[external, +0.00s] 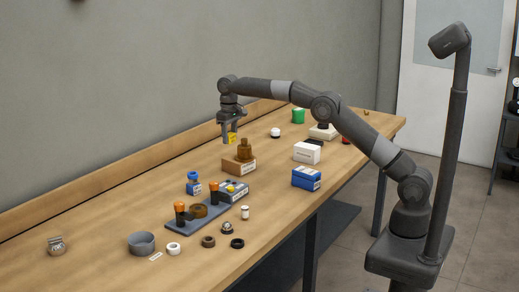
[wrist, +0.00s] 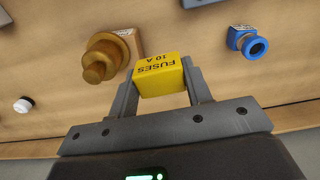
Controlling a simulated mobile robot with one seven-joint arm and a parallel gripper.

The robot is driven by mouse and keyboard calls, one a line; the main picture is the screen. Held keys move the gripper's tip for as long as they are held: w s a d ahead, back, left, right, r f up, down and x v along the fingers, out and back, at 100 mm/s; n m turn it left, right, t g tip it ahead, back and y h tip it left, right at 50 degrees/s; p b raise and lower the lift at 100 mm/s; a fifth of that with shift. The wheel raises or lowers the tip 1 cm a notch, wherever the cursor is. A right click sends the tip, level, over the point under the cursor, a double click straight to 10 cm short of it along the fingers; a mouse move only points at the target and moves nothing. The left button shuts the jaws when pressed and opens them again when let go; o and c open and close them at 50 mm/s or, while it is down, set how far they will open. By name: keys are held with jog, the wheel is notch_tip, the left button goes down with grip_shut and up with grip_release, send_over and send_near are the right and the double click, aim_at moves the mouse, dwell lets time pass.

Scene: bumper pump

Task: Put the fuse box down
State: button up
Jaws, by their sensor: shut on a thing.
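The fuse box is a small yellow box marked "FUSES 10 A" (wrist: 160,77). In the wrist view it sits between the two fingers of my gripper (wrist: 160,88), which are shut on it. In the external view my gripper (external: 230,131) points down over the back part of the wooden table (external: 110,203), and the yellow fuse box (external: 231,139) shows at its fingertips. I cannot tell whether the box touches the table top or hangs just above it.
A brown box with a brass fitting (external: 240,163) stands just in front of my gripper. A blue fitting (external: 193,184), a white round item (external: 275,132) and a green item (external: 298,116) stand around. Table between the white item and my gripper is bare.

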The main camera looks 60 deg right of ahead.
jog(key=w+a+f, duration=0.2)
jog(key=a, duration=0.5)
jog(key=f, duration=1.5)
jog(key=shift+s+a, duration=0.1)
jog(key=shift+s, duration=0.1)
jog(key=shift+f, duration=0.15)
jog(key=o, duration=1)
notch_tip(320, 180, up, 12)
jog(key=shift+r, duration=0.25)
